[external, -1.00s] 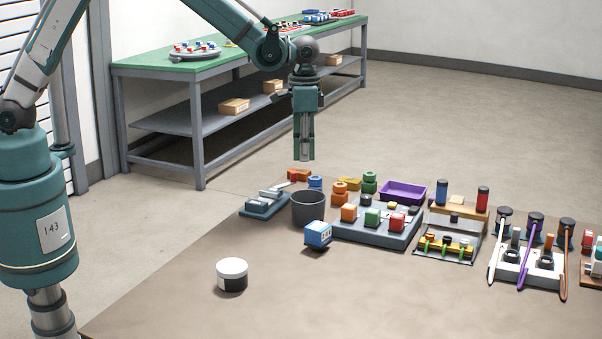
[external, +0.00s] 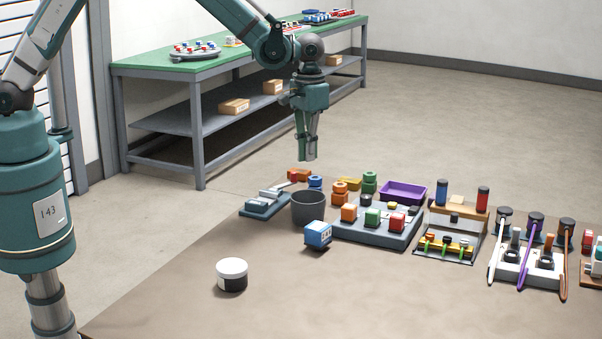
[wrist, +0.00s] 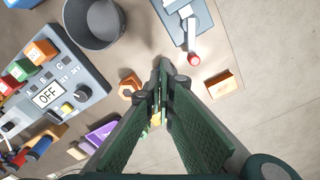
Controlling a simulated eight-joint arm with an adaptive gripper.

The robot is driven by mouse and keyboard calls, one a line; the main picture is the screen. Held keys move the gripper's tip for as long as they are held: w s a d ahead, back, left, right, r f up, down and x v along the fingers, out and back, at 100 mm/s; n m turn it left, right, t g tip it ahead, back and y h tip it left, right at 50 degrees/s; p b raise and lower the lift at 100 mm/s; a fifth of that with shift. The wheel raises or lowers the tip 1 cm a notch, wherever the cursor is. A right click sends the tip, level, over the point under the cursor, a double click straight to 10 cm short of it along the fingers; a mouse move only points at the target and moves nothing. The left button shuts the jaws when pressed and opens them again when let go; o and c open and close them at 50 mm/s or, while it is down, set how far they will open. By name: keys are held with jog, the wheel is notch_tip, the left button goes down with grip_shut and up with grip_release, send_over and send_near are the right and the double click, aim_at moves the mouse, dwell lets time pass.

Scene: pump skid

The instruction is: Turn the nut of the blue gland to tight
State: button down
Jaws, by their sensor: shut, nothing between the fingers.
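The blue gland (external: 315,182) is a small blue fitting standing on the table behind the dark grey bucket, beside the orange gland (external: 340,189) and the green gland (external: 369,182). My gripper (external: 307,159) points down, shut and empty, a little above the blue gland in the picture and apart from it. In the wrist view the fingertips (wrist: 166,68) are together. An orange hex nut (wrist: 129,88) shows just left of them. I cannot make out the blue gland in the wrist view; the fingers probably hide it.
The bucket (external: 309,222) stands close in front of the glands. A lever device (external: 265,203) lies to the left, with an orange block (external: 299,174) behind it. A button panel (external: 375,238) and a purple tray (external: 403,185) are to the right. The front of the table is mostly clear.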

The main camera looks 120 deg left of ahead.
aim_at(315, 180)
jog(key=shift+w+n, duration=0.1)
jog(key=shift+n, duration=0.2)
jog(key=shift+f, duration=0.1)
jog(key=shift+d+f+b, duration=0.1)
jog(key=shift+f+b, duration=1.45)
jog(key=shift+f, duration=1.75)
jog(key=shift+f, duration=0.1)
jog(key=shift+a, duration=0.3)
jog(key=shift+s+a+b, duration=0.25)
jog(key=shift+s+b, duration=0.5)
jog(key=shift+b, duration=0.45)
jog(key=shift+s+a+b, duration=0.45)
jog(key=shift+b, duration=0.25)
jog(key=shift+s+d, duration=0.1)
